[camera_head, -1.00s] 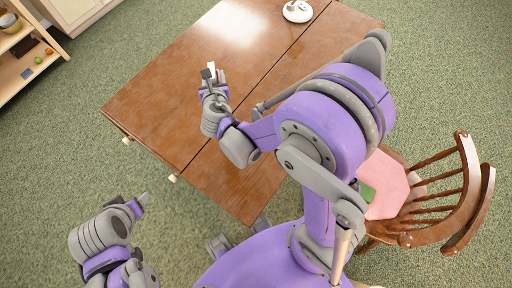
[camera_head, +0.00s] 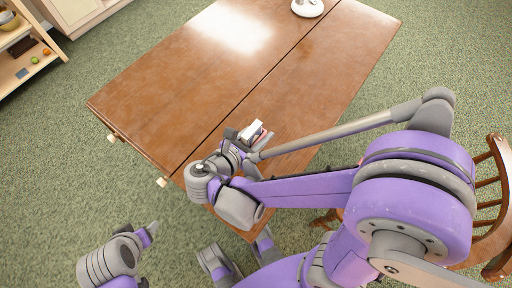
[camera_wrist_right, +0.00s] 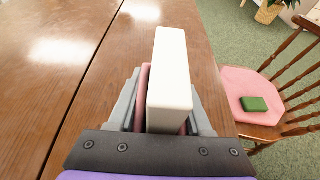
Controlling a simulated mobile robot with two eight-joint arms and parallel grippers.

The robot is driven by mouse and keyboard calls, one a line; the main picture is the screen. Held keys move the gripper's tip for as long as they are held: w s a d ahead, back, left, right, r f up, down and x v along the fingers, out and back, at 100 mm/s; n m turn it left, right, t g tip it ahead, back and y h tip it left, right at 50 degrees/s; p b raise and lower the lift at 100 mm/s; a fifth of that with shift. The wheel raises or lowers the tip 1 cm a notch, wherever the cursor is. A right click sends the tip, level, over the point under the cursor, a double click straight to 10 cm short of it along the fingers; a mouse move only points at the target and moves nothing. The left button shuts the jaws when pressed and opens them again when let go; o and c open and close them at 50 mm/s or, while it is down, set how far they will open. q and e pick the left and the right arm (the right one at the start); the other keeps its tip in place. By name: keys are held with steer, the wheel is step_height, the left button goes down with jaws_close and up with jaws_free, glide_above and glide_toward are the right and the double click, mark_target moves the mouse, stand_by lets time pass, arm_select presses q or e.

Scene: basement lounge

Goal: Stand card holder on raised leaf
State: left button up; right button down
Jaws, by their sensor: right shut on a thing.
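The white, block-shaped card holder (camera_wrist_right: 170,75) is upright between the pink-padded fingers of my right gripper (camera_head: 257,134), which is shut on it. In the head view the card holder (camera_head: 251,130) shows as a small pale block above the near part of the raised leaf (camera_head: 320,75). The leaf is the brown strip right of the table's long seam, level with the main top. The card holder's lower part is hidden by the gripper, so I cannot tell whether it touches the wood. My left gripper (camera_head: 151,232) is low, left of the table, its fingers too small to judge.
The main tabletop (camera_head: 180,80) is bare and shiny. A white round object (camera_head: 307,8) stands at the far end. A wooden chair (camera_head: 492,200) is beside the leaf, with a pink seat pad (camera_wrist_right: 245,85) and a green item (camera_wrist_right: 254,104) on it. A shelf (camera_head: 30,60) stands upper left.

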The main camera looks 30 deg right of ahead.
steer(key=shift+f+b, duration=0.9)
steer(key=shift+f, duration=2.05)
steer(key=shift+f, duration=0.2)
steer(key=shift+c, duration=1.7)
jaws_free()
steer(key=shift+r, duration=0.1)
steer(key=shift+r, duration=0.2)
steer(key=p+v, duration=0.1)
steer(key=v, duration=1.1)
steer(key=shift+f+p, duration=0.15)
steer(key=shift+p, duration=0.15)
